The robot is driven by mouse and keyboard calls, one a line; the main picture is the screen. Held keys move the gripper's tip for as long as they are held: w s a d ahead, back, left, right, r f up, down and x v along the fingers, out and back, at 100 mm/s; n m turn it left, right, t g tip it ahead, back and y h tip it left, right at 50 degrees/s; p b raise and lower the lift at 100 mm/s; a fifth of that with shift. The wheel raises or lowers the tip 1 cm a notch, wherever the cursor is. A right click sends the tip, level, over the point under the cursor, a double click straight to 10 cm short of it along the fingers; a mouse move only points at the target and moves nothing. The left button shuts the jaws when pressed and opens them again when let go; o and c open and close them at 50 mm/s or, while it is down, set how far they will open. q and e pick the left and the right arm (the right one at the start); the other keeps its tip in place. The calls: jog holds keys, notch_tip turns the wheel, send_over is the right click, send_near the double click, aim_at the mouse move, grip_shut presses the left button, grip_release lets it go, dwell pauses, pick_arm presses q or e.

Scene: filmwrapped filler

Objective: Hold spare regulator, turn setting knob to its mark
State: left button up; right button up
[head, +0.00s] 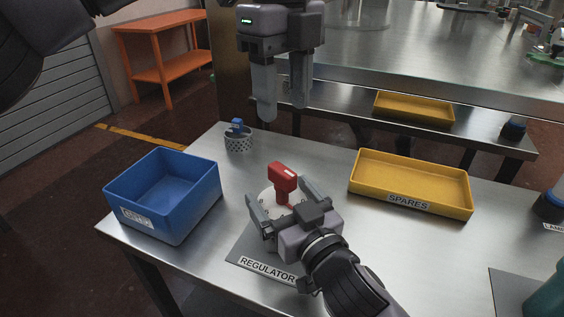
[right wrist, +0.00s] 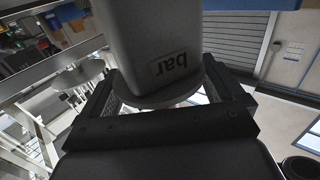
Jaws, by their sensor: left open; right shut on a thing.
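The regulator (head: 267,197) has a pale round body with a red knob (head: 284,174) standing up from it. My right gripper (head: 279,193) is shut on its body, one finger on each side, over or near the grey mat (head: 243,247) labelled REGULATOR. In the right wrist view a grey body marked "bar" (right wrist: 158,45) fills the space between the fingers. My left gripper (head: 283,112) is open and empty, pointing down above and behind the red knob, apart from it. I cannot make out the setting mark. Whether the regulator touches the mat is hidden.
A blue bin (head: 146,210) stands at the left. A perforated cup (head: 239,142) with a blue item is at the back. A yellow SPARES tray (head: 445,200) lies at the right. A teal object (head: 548,297) is at the lower right. Bare steel separates the mat from the tray.

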aim_at(282, 169)
pick_arm(q)
notch_tip(282, 169, down, 12)
jog(key=shift+w+a+r, duration=0.15)
dwell(0.4)
grip_shut()
